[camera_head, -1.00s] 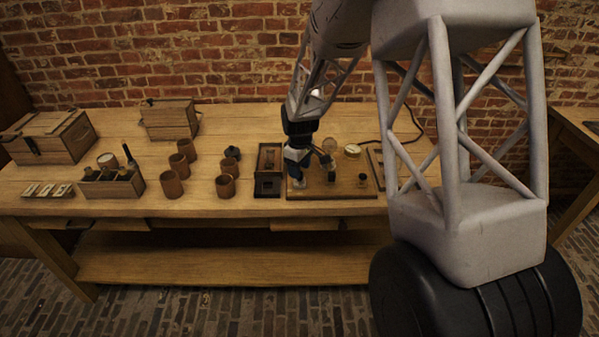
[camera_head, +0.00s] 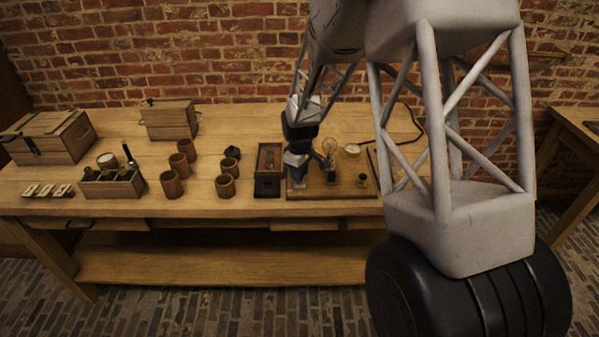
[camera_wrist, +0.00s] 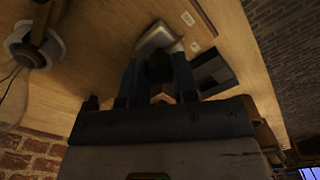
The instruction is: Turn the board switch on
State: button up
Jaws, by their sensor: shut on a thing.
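A wooden board (camera_head: 335,192) lies at the right of the bench, carrying a glass bulb (camera_head: 329,148) and a round dial (camera_head: 352,150). My gripper (camera_head: 298,180) points down over the board's left end. In the wrist view, my gripper (camera_wrist: 158,75) is shut on a dark piece, which appears to be the handle of the board switch (camera_wrist: 160,70). A pale grey block (camera_wrist: 157,36) sits just beyond the fingertips. The fingers hide most of the switch, and its lever position cannot be told.
A dark wooden box (camera_head: 268,170) stands just left of the board. Several round wooden jars (camera_head: 171,184), a divided carrier (camera_head: 110,183) and two larger wooden boxes (camera_head: 169,119) stand farther left.

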jog(key=shift+m, duration=0.5)
jog(key=m, duration=1.1)
dwell(0.4)
jog(key=o, duration=0.9)
jog(key=shift+o, duration=0.2)
jog(key=shift+r, duration=0.1)
jog(key=shift+r, duration=3.8)
